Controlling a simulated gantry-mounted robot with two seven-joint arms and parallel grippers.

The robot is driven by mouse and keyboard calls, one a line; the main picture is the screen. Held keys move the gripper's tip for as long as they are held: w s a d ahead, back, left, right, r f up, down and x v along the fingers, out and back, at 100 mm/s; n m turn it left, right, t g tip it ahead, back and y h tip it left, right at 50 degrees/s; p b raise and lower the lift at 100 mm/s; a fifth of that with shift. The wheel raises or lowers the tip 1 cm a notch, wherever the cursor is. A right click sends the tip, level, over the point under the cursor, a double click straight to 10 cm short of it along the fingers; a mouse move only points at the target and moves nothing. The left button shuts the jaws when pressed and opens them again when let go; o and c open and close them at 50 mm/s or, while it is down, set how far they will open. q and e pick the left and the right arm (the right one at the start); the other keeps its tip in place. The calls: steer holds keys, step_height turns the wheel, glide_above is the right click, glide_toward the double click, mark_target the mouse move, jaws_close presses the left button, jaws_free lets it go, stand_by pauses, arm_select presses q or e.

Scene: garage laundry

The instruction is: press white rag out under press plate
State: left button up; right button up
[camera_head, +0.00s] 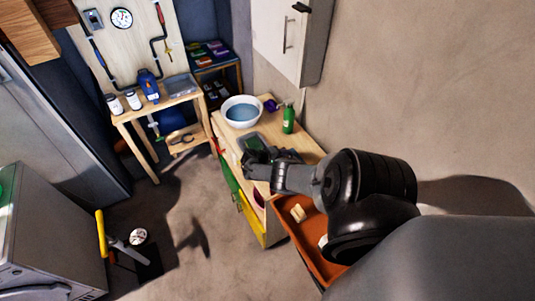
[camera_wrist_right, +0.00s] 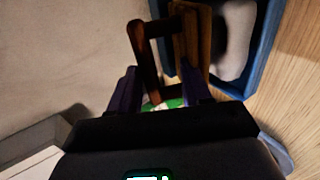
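The white rag (camera_wrist_right: 235,40) lies inside a blue-rimmed tray (camera_wrist_right: 267,45) at the upper right of the right wrist view. A brown wooden frame (camera_wrist_right: 146,62), perhaps the press plate's handle, stands beside the rag, partly over the tray edge. My right gripper (camera_wrist_right: 160,92) has its dark purple fingers apart at either side of the frame's near end; whether they grip it is unclear. In the head view my right gripper (camera_head: 256,160) is over the bench beside a tray with a green patch (camera_head: 252,142). My left gripper is not in view.
On the bench stand a white basin (camera_head: 241,112) of blue water and a green bottle (camera_head: 289,118). An orange drawer (camera_head: 318,258) is open below my right arm. A side table (camera_head: 170,101) holds white jars and a blue bottle.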

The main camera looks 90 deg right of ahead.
steer(key=shift+w+a+f, duration=0.15)
steer(key=shift+w+a, duration=0.1)
steer(key=shift+w, duration=0.05)
steer(key=shift+w+a+r+p, duration=0.3)
steer(key=shift+w+p, duration=0.05)
steer(key=shift+w, duration=0.05)
steer(key=f+p+v, duration=0.1)
steer(key=p+v, duration=0.2)
steer(key=v, duration=0.8)
steer(key=shift+w+a, duration=0.25)
steer(key=shift+w, duration=0.1)
steer(key=shift+f, duration=0.15)
stand_by(0.4)
